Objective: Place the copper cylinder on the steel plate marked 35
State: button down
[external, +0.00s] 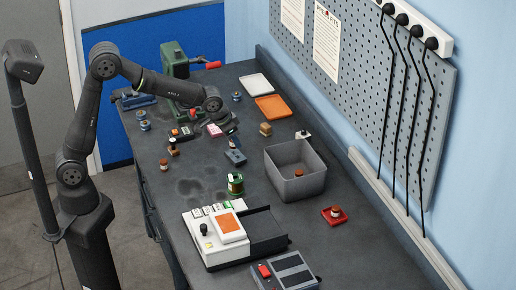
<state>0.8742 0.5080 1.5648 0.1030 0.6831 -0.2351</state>
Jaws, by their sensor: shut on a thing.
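My gripper (220,126) is low over the far-left part of the bench, below the end of my arm. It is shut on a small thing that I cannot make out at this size. Several small copper-brown cylinders show: one (163,165) near the left edge, one (173,147) just behind it, one (299,172) inside the grey bin, and one (335,210) on a red tray. I cannot tell which is the task's cylinder. No number 35 is legible, so I cannot pick out the steel plate marked 35.
The grey bin (309,187) stands right of centre. A white machine (208,244) with an orange panel is at the front, behind a grey box (287,274). A green spool (235,184) stands mid-bench. White (257,83) and orange (272,107) trays lie at the back.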

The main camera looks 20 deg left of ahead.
aim_at(240, 154)
jog(key=w+f, duration=0.1)
jog(key=w, duration=0.1)
jog(key=shift+w+a+f, duration=0.35)
jog(key=shift+w, duration=0.05)
jog(key=shift+f, duration=2)
jog(key=shift+f, duration=0.1)
jog(key=c, duration=1.1)
grip_release()
jog(key=shift+f, duration=0.1)
jog(key=shift+c, duration=0.2)
jog(key=v, duration=1.2)
jog(key=shift+w+r, duration=0.1)
jog(key=shift+r, duration=0.15)
